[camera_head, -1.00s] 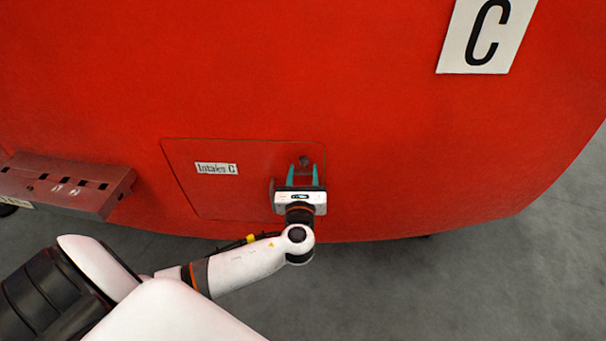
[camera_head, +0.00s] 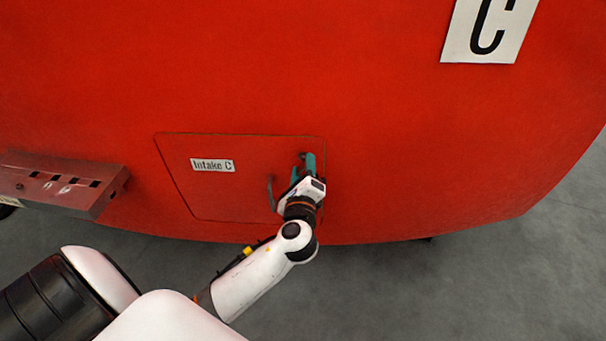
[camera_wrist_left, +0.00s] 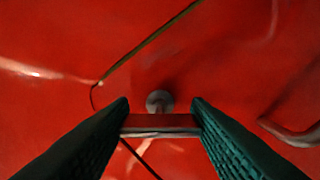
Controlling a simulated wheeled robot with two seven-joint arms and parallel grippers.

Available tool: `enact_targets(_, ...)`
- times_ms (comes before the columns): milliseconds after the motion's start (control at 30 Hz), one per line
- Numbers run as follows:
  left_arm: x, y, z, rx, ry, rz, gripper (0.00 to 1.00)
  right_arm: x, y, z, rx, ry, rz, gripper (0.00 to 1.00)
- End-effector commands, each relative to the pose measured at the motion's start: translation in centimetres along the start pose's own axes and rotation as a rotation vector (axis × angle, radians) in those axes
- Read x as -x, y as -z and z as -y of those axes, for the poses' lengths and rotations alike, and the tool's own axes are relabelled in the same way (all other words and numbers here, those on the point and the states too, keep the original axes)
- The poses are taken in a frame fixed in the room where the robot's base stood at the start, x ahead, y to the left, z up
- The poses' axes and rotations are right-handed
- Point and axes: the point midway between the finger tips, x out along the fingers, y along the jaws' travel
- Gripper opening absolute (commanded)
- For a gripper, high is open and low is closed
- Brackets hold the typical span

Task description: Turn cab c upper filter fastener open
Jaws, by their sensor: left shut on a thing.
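The red panel labelled "Intake C" (camera_head: 230,196) lies flush in the red cab front, marked with a large C plate (camera_head: 490,30). The upper filter fastener (camera_wrist_left: 160,126) shows in the left wrist view as a short reddish bar below a round grey head, between the fingers. In the head view it sits at the panel's upper right corner, mostly hidden by the fingers. My left gripper (camera_head: 304,167), with teal fingers, is shut on this bar; its fingers also show in the left wrist view (camera_wrist_left: 160,118). The gripper is tilted, fingers pointing up and slightly right. My right gripper is not in view.
A dark curved handle (camera_head: 271,192) stands out from the panel just left of my gripper; it also shows in the wrist view (camera_wrist_left: 290,132). A red slotted step (camera_head: 65,183) juts out at the left. Grey floor (camera_head: 400,290) lies below, clear.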

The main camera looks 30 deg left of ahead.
Motion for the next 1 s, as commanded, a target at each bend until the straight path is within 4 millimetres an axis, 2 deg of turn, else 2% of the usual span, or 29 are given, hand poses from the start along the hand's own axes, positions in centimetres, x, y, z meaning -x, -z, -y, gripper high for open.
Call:
enact_targets(100,0.0,-0.2,0.3,0.116,0.003,0.0,0.21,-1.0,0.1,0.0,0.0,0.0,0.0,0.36)
enact_targets(500,0.0,-0.1,0.1,0.452,0.002,-0.001,0.21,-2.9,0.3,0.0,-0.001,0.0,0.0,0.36)
enact_targets(700,0.0,-0.1,0.1,0.563,0.001,0.0,0.21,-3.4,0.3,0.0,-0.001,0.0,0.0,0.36)
enact_targets(1000,0.0,0.0,0.0,0.64,0.002,0.0,0.21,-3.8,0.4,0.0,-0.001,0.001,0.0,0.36)
